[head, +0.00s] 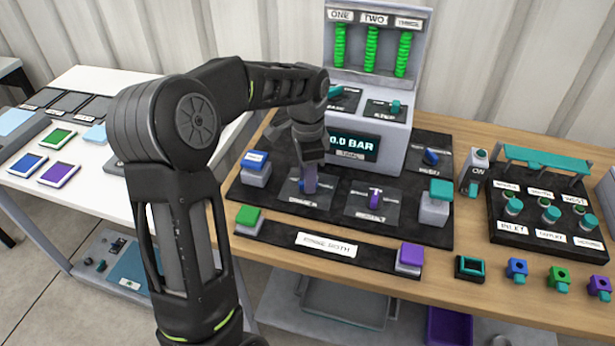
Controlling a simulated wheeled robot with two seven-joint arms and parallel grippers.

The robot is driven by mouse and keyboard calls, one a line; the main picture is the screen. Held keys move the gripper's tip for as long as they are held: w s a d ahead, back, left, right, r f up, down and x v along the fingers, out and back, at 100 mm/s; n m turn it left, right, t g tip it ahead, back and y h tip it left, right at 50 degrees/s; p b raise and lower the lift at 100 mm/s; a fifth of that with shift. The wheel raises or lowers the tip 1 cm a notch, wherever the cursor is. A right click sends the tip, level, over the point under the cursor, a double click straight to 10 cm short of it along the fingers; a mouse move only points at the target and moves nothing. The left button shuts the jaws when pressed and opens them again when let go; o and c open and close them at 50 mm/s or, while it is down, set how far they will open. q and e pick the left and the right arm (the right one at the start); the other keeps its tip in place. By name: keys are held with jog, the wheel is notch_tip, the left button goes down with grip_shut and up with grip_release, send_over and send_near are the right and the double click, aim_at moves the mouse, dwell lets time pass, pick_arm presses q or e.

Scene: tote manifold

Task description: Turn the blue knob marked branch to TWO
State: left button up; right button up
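My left gripper (309,168) points down at a dark square plate (326,212) on the left of the black panel. Another blue knob (431,156) sits at the panel's back right; the small labels by both are too blurred to read. A purple knob (375,195) stands on the plate to the right. The display (352,146) reads 0.0 BAR, below three green columns marked ONE, TWO (372,50) and THREE. My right gripper is not in view.
Blue (255,160), green (247,217), teal (440,189) and purple (410,256) topped blocks stand around the panel. A teal-railed rack (545,160) is at right, with several small coloured parts before it. A white table (100,200) is at left.

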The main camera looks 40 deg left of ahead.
pick_arm(q)
jog(key=shift+f, duration=0.4)
jog(key=shift+c, duration=0.4)
grip_shut()
